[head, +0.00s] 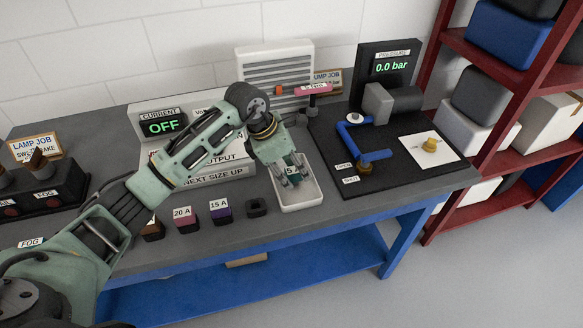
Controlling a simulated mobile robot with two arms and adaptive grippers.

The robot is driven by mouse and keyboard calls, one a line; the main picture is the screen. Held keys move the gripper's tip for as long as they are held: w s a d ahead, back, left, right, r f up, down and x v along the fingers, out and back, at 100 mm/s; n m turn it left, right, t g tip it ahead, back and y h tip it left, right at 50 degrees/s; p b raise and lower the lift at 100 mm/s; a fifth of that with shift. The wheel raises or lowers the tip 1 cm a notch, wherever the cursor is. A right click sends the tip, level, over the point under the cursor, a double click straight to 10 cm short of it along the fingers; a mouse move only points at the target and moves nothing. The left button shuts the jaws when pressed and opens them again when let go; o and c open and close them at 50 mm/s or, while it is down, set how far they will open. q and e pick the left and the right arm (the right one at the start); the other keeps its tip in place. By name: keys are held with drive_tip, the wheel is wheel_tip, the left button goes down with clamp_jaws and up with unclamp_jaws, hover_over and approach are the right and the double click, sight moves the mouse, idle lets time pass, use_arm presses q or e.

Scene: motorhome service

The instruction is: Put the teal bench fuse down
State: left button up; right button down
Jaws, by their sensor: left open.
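My left gripper (291,181) reaches down over the white tray (312,197) on the bench, and its fingers are open. The teal bench fuse (291,169), with a pale label, shows between and behind the fingers at the tray. The fingers hide part of it, so I cannot tell whether it rests on the tray floor or touches a finger. My right gripper is not in view.
Left of the tray stand an empty black holder (256,207), a purple 15 A fuse (221,212) and a pink 20 A fuse (185,219). A dark board with blue pipe (352,139) lies to the right. A current display (162,127) reads OFF.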

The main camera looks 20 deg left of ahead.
use_arm(q)
drive_tip(key=shift+r, duration=0.2)
drive_tip(key=shift+a+r, duration=0.15)
drive_tip(key=shift+r, duration=0.15)
drive_tip(key=b+v, duration=0.2)
drive_tip(key=v, duration=0.9)
drive_tip(key=shift+s, duration=0.2)
drive_tip(key=shift+r, duration=0.1)
